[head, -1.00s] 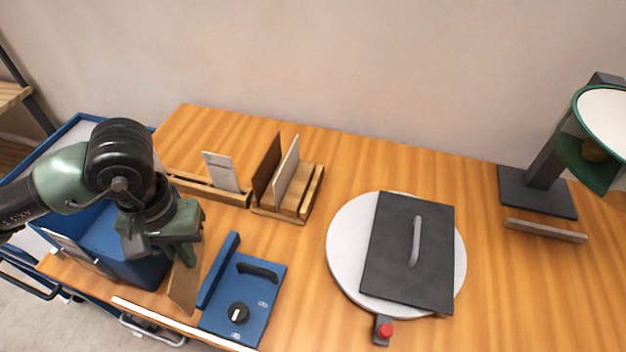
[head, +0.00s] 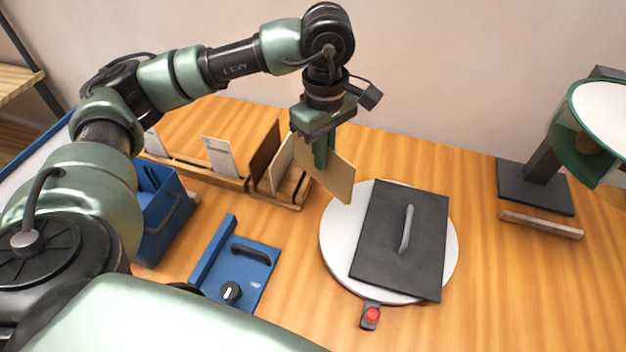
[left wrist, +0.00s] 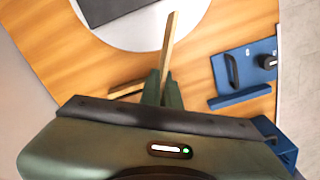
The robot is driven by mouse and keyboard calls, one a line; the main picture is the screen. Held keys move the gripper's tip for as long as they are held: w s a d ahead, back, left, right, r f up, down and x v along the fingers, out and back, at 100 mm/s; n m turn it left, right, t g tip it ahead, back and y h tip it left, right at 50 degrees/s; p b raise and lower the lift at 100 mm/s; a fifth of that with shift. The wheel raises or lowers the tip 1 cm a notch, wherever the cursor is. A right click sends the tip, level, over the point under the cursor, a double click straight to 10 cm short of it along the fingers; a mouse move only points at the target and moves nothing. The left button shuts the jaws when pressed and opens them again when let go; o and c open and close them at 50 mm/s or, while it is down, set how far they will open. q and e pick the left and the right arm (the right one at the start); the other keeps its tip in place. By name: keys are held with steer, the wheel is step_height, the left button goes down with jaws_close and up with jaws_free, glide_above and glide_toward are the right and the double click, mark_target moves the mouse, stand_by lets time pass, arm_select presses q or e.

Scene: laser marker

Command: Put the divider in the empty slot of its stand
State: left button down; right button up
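My left gripper (head: 322,160) is shut on the divider (head: 336,178), a thin tan board. It holds the board in the air, just right of the stand in the head view. The wooden stand (head: 298,198) is on the table with a dark brown board (head: 264,150) and a pale board (head: 283,163) upright in it. The held divider and gripper hide part of the stand's right side. In the left wrist view the divider (left wrist: 170,38) shows edge-on between the fingers, and a small wooden piece, perhaps the stand, shows left of them. My right gripper is not in view.
Right of the stand is a round white plate (head: 334,254) with a dark handled panel (head: 380,240) on it. A blue control box (head: 252,262) is nearer the front. A card holder (head: 200,173) adjoins the stand's left. A green lamp (head: 574,140) stands far right.

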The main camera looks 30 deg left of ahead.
arm_select(q)
steer(key=w+a+r+n, duration=0.4)
steer(key=a+n, duration=0.1)
steer(key=n, duration=0.7)
steer(key=w+a+r+n, duration=0.3)
steer(key=a+r+n, duration=0.1)
steer(key=n, duration=0.8)
step_height(320, 180, down, 18)
steer(key=p, duration=0.4)
steer(key=shift+f, duration=0.7)
steer(key=shift+w, duration=0.1)
